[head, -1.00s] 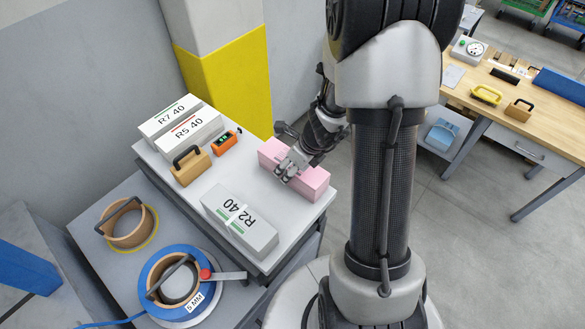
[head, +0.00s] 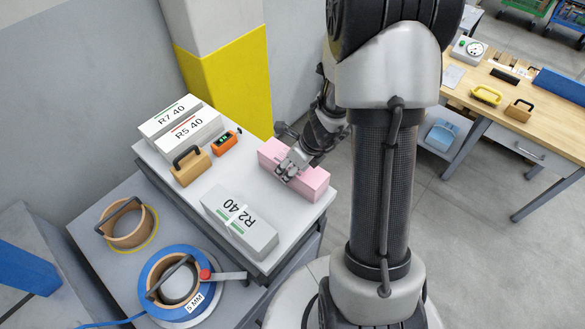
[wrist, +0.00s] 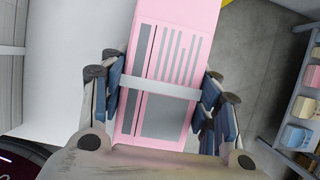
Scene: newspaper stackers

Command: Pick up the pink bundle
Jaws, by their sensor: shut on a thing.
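The pink bundle (head: 309,182) lies on the raised white tabletop near its right edge in the head view. In the wrist view the pink bundle (wrist: 176,28) runs between my fingers, with a pale strap around it and grey printed lines on its face. My gripper (head: 289,169) is over the middle of the bundle, with its fingers down on both sides. In the wrist view my gripper (wrist: 162,115) has blue-padded fingers closed against the bundle's two sides. I cannot tell whether the bundle is clear of the tabletop.
On the white tabletop (head: 239,166) are the R2 40 bundle (head: 240,220), the R7 40 bundle (head: 168,117), the R5 40 bundle (head: 188,135), a tan handled block (head: 190,172) and an orange device (head: 226,141). A lower shelf holds tape rolls (head: 163,283). A yellow-painted pillar (head: 235,85) stands behind.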

